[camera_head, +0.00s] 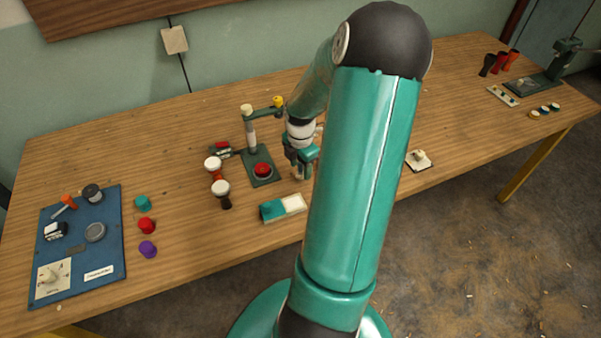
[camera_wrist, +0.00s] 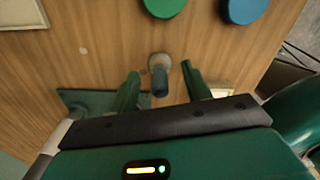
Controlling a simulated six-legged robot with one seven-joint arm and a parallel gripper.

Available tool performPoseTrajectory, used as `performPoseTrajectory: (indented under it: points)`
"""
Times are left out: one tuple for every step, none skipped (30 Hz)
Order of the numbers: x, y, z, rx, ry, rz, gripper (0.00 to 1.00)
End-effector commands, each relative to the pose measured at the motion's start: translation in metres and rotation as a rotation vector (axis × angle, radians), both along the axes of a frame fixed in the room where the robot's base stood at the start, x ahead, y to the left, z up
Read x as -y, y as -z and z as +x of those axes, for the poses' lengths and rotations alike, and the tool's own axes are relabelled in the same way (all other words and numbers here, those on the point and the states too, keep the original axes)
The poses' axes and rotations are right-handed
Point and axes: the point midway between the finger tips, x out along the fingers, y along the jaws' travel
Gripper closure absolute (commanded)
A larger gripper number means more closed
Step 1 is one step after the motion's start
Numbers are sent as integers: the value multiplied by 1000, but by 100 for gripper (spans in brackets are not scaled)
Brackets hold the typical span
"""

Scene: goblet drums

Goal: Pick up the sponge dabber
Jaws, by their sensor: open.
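My gripper (camera_head: 301,172) is over the middle of the wooden table, near its front, pointing down, with its fingers apart. In the wrist view, the green fingers of my gripper (camera_wrist: 162,86) stand either side of a small upright thing with a pale rounded part and a blue-grey cylindrical part, which looks like the sponge dabber (camera_wrist: 159,76). A gap shows between it and each finger; I cannot tell whether it is fully between them in depth. In the head view I cannot make out the dabber; my gripper and arm cover that area.
A green press stand with a red round piece (camera_head: 262,170) is just left of my gripper. Two goblet drums (camera_head: 221,188) stand further left. A teal and white box (camera_head: 283,207) lies in front. Green (camera_wrist: 163,6) and blue (camera_wrist: 243,9) discs show in the wrist view.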

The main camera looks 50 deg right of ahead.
Motion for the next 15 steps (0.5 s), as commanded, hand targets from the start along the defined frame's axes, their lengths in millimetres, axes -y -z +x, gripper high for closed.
performPoseTrajectory:
  points:
    - [0,7,0,0,1,2,52]
    - [0,10,0,0,1,1,52]
    - [0,12,0,0,0,1,52]
    - [0,13,0,0,0,0,52]
    - [0,14,0,1,0,0,52]
    - [0,14,0,1,0,0,52]
    - [0,14,0,1,0,0,52]
    - [0,14,0,1,0,0,52]
    - [0,14,0,1,0,0,52]
    - [0,14,0,1,0,0,52]
    - [0,14,0,1,1,0,56]
    - [0,14,0,1,1,0,63]
    - [0,14,0,1,1,0,69]
    - [0,13,0,1,1,0,75]
    - [0,13,0,1,1,0,83]
